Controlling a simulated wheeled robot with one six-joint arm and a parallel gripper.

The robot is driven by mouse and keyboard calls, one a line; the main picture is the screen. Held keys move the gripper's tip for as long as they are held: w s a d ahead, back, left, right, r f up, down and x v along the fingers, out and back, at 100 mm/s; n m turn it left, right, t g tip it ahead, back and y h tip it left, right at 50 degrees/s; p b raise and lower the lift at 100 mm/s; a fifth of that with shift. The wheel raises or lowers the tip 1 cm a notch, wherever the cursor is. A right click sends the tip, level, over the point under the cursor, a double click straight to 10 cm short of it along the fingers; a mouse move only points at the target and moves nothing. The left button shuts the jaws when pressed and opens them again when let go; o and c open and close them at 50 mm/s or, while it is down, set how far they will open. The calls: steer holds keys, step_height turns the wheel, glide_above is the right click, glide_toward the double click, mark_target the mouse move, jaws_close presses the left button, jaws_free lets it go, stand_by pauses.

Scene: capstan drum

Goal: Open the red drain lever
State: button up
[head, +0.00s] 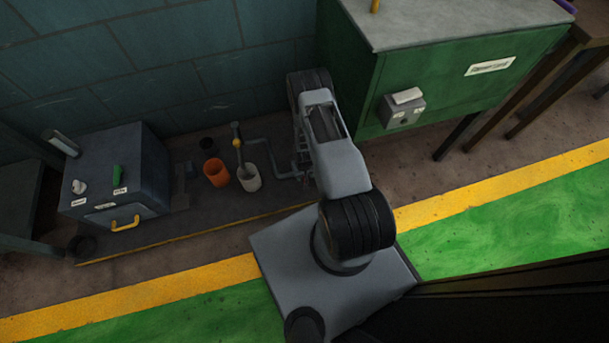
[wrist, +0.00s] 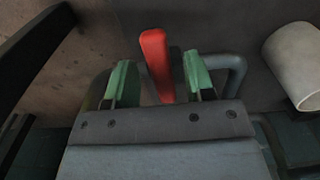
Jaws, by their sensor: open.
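The red drain lever (wrist: 156,62) shows in the wrist view as a red bar, upright in the picture. My gripper (wrist: 158,82) is open, with one green-tipped finger on each side of the lever. A gap shows between the lever and each finger. The lower end of the lever is hidden behind the gripper body. In the head view my arm covers the place where the lever is, and neither the lever nor the fingertips can be made out.
A grey pipe (wrist: 237,70) bends close beside the right finger. A white cup (wrist: 297,62) is further right; it also shows in the head view (head: 249,179), beside an orange cup (head: 216,172). A green cabinet (head: 450,85) stands right of my arm. A dark box (head: 115,175) stands at left.

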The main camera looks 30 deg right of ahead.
steer(key=shift+c, duration=0.3)
jaws_close()
stand_by(0.3)
